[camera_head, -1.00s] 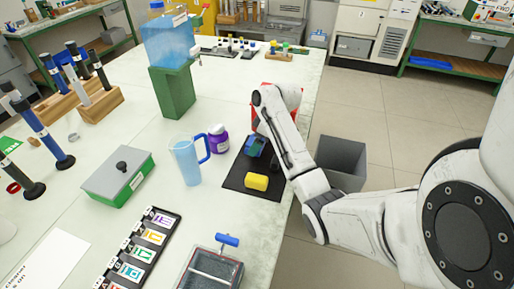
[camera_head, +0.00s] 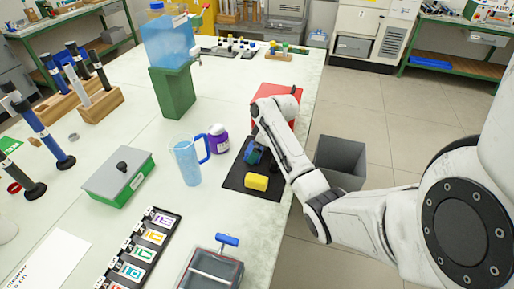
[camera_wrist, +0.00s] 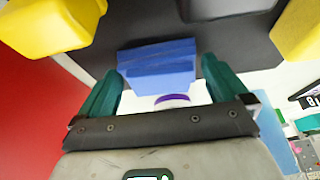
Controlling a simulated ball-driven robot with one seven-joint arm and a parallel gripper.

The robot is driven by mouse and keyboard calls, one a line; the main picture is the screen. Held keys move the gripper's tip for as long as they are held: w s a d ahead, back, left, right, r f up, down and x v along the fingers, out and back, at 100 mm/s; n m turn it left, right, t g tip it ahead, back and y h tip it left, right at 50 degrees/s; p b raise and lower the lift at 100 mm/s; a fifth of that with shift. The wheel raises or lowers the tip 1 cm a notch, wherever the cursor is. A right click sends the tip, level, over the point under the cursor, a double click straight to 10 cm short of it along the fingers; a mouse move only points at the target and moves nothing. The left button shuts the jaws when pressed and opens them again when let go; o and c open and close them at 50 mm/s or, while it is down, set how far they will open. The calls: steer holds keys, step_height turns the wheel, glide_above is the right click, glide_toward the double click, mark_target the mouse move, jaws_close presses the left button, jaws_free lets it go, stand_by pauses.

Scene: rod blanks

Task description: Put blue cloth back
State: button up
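The blue cloth (camera_head: 253,154) is a folded block over the black mat (camera_head: 236,180), near its far end. In the wrist view the blue cloth (camera_wrist: 157,66) lies between the tips of my gripper (camera_wrist: 160,72). The teal fingers are apart, one on each side of the cloth, with the tips very near its edges. Firm contact on both sides does not show. In the head view my gripper (camera_head: 258,148) is at the cloth and partly hidden by my own wrist.
A yellow block (camera_head: 257,182) lies on the mat's near part. A red surface (camera_head: 272,112) lies beyond the mat. A grey bin (camera_head: 341,160) is off the table's right edge.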

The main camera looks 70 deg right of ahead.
steer(key=shift+r, duration=0.15)
steer(key=v, duration=1.2)
